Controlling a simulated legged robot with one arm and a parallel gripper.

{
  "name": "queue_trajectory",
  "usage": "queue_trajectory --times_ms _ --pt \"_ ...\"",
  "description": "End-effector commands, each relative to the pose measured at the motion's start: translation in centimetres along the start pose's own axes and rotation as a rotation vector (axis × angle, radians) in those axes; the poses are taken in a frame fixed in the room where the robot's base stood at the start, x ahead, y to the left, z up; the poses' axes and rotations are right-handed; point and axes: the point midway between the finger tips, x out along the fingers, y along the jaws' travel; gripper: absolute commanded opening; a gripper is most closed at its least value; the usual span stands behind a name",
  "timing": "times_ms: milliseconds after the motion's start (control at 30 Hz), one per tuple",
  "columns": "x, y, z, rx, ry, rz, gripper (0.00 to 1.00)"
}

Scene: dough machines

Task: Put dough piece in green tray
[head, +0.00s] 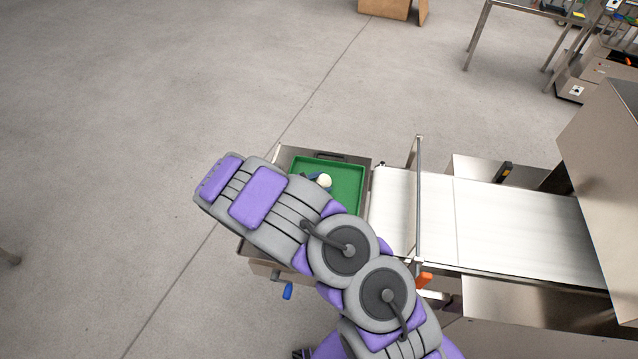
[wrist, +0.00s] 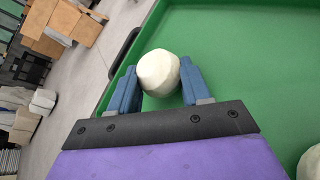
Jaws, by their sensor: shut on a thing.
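A pale round dough piece (wrist: 158,73) sits between the two blue fingers of my gripper (wrist: 155,88) in the wrist view. The fingers are shut on it. In the head view the dough piece (head: 325,180) shows as a small white ball beyond my arm, over the green tray (head: 348,181). The green tray fills much of the wrist view behind the dough (wrist: 230,50). I cannot tell whether the dough touches the tray floor. A second pale piece (wrist: 311,164) shows at the lower right edge of the wrist view. My arm hides the tray's near part in the head view.
A white conveyor belt (head: 500,215) runs right from beside the tray, with an upright metal bar (head: 419,195) at its end. A metal frame (head: 374,157) surrounds the tray. A steel machine (head: 605,180) stands at the right. The floor (head: 130,120) at left is clear.

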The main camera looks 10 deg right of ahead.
Motion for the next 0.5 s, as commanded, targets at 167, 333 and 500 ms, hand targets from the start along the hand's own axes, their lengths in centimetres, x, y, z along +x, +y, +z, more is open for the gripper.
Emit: queue_trajectory --times_ms 167,333,500 --pt "0.27 -0.30 -0.51 -0.001 0.000 0.000 0.11" --pt "0.55 -0.61 -1.03 -0.003 0.003 -0.004 0.11" --pt "0.60 -0.78 -1.18 -0.004 0.006 -0.009 0.53"
